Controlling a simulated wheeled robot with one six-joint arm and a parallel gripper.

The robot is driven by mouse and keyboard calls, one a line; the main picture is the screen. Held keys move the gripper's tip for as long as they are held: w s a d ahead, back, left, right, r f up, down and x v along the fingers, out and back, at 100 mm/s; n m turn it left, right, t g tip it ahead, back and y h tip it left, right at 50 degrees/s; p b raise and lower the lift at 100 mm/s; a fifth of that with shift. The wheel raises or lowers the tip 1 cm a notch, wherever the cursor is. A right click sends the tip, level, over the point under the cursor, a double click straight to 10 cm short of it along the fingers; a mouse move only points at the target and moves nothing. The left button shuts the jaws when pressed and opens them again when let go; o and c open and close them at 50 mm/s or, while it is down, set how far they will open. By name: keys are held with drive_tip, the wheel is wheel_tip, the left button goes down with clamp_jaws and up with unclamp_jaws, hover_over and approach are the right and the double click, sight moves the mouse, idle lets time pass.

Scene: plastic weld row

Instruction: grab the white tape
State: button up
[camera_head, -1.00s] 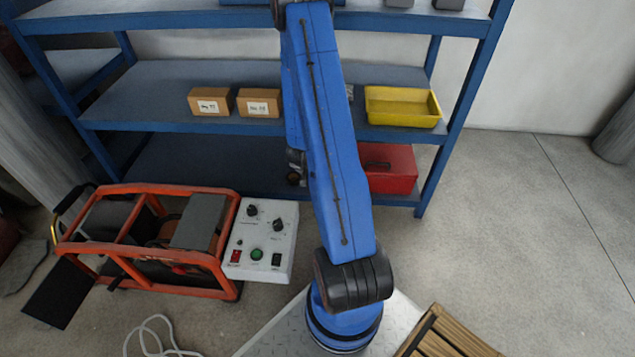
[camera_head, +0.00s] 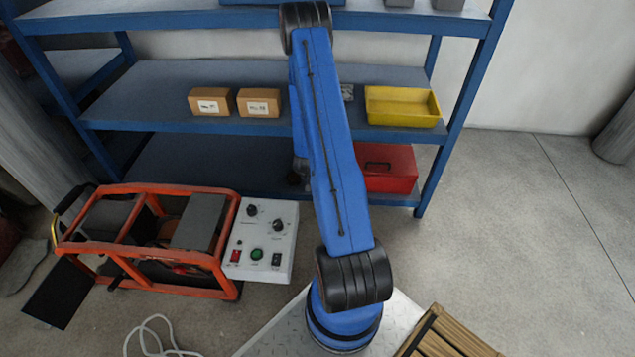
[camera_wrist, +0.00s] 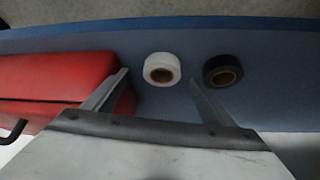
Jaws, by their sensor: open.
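The white tape (camera_wrist: 162,69) is a roll on a blue shelf (camera_wrist: 265,55), seen in the wrist view. My gripper (camera_wrist: 158,82) is open, with its two fingers apart. The white tape shows between and slightly beyond the fingertips, nearer the middle of the gap. Nothing is held. In the head view my arm covers that part of the rack, and neither the tape nor my gripper can be made out there.
A black tape roll (camera_wrist: 222,71) lies right of the white one, close to the right finger. A red toolbox (camera_wrist: 58,78) stands just left, by the left finger; the head view shows it on the bottom shelf (camera_head: 388,168). A yellow bin (camera_head: 403,107) and cardboard boxes (camera_head: 210,101) sit above.

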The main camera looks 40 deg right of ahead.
drive_tip(key=shift+w+x, duration=0.15)
drive_tip(key=shift+x, duration=1)
drive_tip(key=shift+w+x, duration=0.15)
drive_tip(key=shift+x, duration=1)
drive_tip(key=shift+d+r, duration=0.1)
drive_tip(key=shift+r, duration=0.1)
drive_tip(key=c, duration=1.2)
drive_tip(key=shift+o, duration=0.2)
